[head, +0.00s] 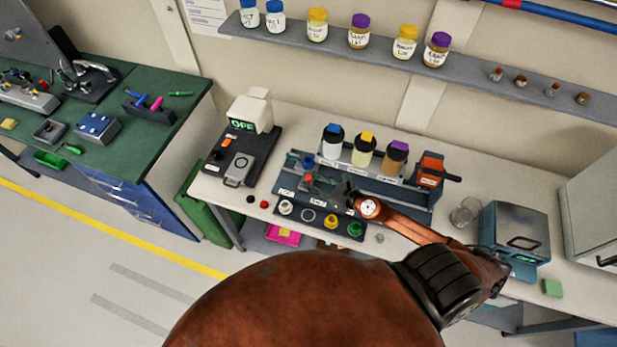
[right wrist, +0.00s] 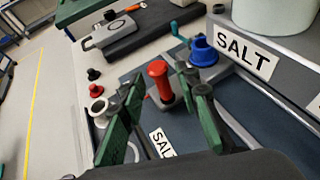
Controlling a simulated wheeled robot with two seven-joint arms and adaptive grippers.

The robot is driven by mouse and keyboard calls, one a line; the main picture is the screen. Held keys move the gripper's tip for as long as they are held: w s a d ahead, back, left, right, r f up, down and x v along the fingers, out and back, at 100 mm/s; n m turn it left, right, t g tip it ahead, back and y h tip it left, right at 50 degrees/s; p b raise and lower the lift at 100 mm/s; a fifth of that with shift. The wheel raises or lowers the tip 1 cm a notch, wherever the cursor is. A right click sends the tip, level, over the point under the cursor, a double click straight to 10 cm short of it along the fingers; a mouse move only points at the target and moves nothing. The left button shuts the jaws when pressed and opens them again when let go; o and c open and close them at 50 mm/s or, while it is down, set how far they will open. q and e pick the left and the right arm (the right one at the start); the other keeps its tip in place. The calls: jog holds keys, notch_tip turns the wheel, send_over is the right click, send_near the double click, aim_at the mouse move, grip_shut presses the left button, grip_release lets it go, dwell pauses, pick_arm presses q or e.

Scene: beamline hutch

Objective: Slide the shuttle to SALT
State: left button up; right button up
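The shuttle's red handle (right wrist: 160,80) stands upright on the dark track plate in the right wrist view. It also shows small in the head view (head: 308,178). A SALT label (right wrist: 245,53) is on the ledge to its right, beside a blue cup (right wrist: 203,50). A second label (right wrist: 163,143), partly cut off by my gripper, lies nearer on the plate. My right gripper (right wrist: 157,97) is open, with its green fingers on either side of the red handle; whether they touch it I cannot tell. In the head view the right gripper (head: 338,190) is over the station. My left gripper is not in view.
Three jars stand behind the track, among them a white one (head: 332,145). An orange device (head: 430,170) is at the station's right end. A scale-like device (head: 240,165) stands left. Colored rings (head: 330,221) line the front.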

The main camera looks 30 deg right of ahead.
jog(key=shift+x, duration=1.1)
jog(key=shift+w+a+f, duration=0.1)
jog(key=shift+w+f, duration=0.05)
jog(key=shift+w, duration=0.15)
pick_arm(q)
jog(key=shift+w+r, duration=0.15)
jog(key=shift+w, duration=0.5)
pick_arm(e)
grip_shut()
